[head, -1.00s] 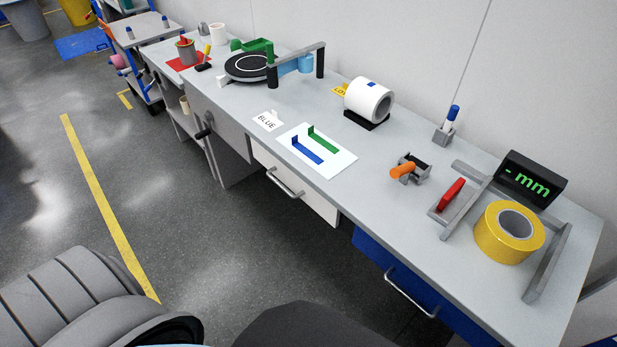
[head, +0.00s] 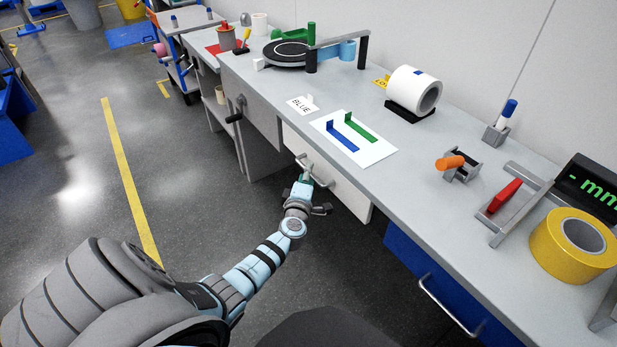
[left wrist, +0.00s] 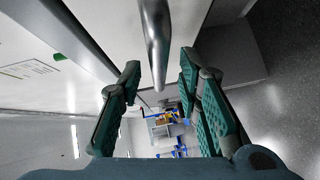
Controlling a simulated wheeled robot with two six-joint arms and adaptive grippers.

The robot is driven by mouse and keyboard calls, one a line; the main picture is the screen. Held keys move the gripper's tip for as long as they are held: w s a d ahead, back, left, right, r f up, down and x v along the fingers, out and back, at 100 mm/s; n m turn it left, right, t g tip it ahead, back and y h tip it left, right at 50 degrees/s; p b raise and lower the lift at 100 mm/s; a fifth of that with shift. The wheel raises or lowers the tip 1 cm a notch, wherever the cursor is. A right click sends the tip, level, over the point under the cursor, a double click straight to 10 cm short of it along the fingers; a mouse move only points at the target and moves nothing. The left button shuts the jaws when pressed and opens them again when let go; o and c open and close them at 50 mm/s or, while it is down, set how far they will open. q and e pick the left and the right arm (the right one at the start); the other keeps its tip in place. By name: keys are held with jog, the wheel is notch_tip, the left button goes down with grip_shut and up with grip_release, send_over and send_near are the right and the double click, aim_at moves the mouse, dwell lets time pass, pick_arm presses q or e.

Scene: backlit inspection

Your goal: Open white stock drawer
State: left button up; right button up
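The white drawer (head: 348,194) is under the front edge of the bench and looks closed. Its metal bar handle (head: 326,184) is on the front. In the left wrist view the fingers of my left gripper (left wrist: 160,62) are spread open. The handle (left wrist: 157,35) lies between them, with a gap visible on both sides. The white drawer front (left wrist: 195,14) shows behind it. My right gripper is not in view.
The grey bench (head: 415,150) carries a white card (head: 378,151) with blue and green pieces, a white roll (head: 413,88) and a yellow tape roll (head: 552,255). A blue drawer (head: 405,262) sits to the right. A black crank handle (head: 234,117) sticks out to the left. The floor in front is clear.

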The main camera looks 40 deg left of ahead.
pick_arm(q)
jog(key=shift+b+x, duration=0.3)
jog(key=shift+x, duration=0.6)
jog(key=shift+c, duration=0.9)
grip_shut()
jog(key=shift+s, duration=0.1)
